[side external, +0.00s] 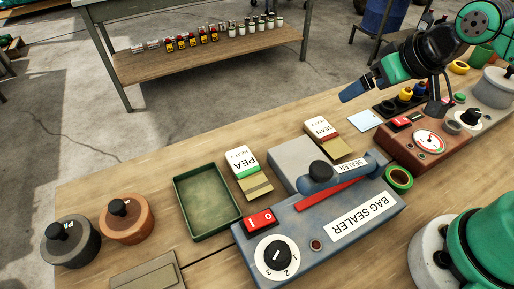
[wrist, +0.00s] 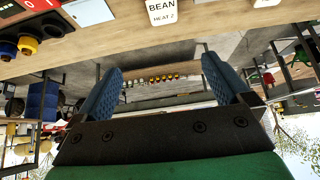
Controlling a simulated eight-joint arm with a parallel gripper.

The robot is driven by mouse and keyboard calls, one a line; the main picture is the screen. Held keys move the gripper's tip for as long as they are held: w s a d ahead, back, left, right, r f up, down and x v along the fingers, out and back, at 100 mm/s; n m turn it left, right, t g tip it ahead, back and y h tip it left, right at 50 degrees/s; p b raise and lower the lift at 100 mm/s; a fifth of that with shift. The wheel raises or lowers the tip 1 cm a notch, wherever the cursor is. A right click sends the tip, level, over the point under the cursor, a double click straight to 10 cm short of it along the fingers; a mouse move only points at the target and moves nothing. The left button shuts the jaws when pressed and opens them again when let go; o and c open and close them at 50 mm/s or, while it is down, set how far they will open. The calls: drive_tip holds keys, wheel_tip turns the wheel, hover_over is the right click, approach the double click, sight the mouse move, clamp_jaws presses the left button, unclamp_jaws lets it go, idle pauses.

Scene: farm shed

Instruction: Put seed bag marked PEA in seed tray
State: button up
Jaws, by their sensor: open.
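The PEA seed bag (side external: 247,172) is white and green at the top with a tan lower end. It lies on the wooden bench, just right of the seed tray and left of the bag sealer. The seed tray (side external: 207,203) is a shallow green rectangular tray and looks empty. My gripper (side external: 358,90) is at the upper right in the side view, raised above the bench's far edge and well away from the PEA bag. In the wrist view my gripper (wrist: 163,85) has its two blue fingers wide apart with nothing between them.
A second bag, marked BEAN in the wrist view (wrist: 161,10), lies behind the blue bag sealer (side external: 340,215). A green tape roll (side external: 398,179) and a red-brown device (side external: 425,140) stand right. Two lidded pots (side external: 126,218) stand left. A low shelf table (side external: 200,60) is beyond the bench.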

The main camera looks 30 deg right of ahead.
drive_tip(key=shift+s+d+f, duration=0.15)
drive_tip(key=shift+s+d, duration=0.15)
drive_tip(key=shift+d, duration=0.05)
drive_tip(key=shift+c, duration=1.1)
drive_tip(key=shift+a, duration=0.1)
